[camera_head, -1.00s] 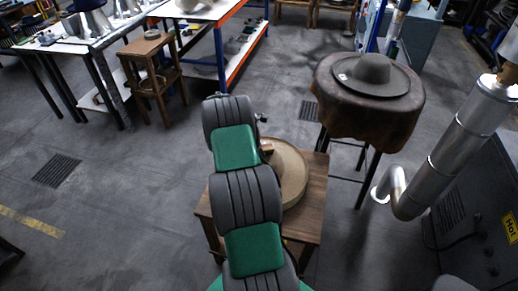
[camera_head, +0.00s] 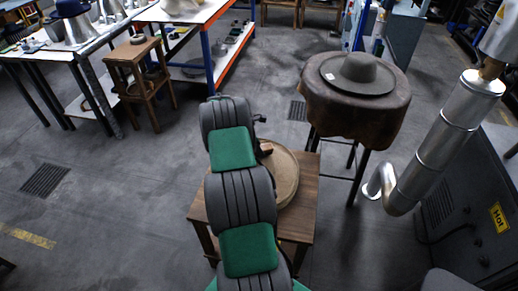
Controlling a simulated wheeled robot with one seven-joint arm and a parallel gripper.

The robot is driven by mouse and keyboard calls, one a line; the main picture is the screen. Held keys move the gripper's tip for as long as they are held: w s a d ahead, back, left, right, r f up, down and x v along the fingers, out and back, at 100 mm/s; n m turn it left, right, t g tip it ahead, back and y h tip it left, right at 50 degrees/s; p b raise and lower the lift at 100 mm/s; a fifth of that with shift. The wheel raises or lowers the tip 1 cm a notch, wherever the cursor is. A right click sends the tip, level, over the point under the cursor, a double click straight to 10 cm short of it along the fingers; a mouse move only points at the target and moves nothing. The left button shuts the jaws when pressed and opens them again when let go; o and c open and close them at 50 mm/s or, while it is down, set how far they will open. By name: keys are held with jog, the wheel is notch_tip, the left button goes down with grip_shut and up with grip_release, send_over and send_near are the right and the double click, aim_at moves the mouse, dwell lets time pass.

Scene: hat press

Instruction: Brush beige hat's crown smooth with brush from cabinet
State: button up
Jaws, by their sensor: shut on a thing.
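The beige hat (camera_head: 287,178) lies on a small wooden table (camera_head: 305,215) in the middle of the head view. My arm crosses in front and hides the hat's left part. My gripper (camera_head: 262,133) shows only as a dark sliver past the arm's right edge, above the hat's far left side. It is shut on the brush (camera_head: 266,149), a small brown piece of which shows at the crown. Whether the bristles touch the felt cannot be told.
A grey hat (camera_head: 358,68) sits on a leather-covered stand (camera_head: 340,108) behind right. A metal pipe (camera_head: 437,150) and dark machine (camera_head: 475,220) stand at right. A wooden stool (camera_head: 138,60) and workbenches (camera_head: 85,42) are at back left. Floor left of the table is clear.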

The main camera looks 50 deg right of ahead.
jog(key=shift+w+a+f, duration=0.1)
jog(key=shift+w+a, duration=0.55)
jog(key=shift+a, duration=0.25)
jog(key=shift+w+a, duration=0.6)
jog(key=shift+a, duration=0.25)
jog(key=shift+s+d+p, duration=0.2)
jog(key=shift+s+d, duration=0.5)
jog(key=shift+d, duration=0.2)
jog(key=shift+s+d+p, duration=0.15)
jog(key=shift+s+d, duration=0.5)
jog(key=shift+d, duration=0.25)
jog(key=shift+a, duration=0.1)
jog(key=shift+w+a, duration=0.65)
jog(key=shift+a, duration=0.15)
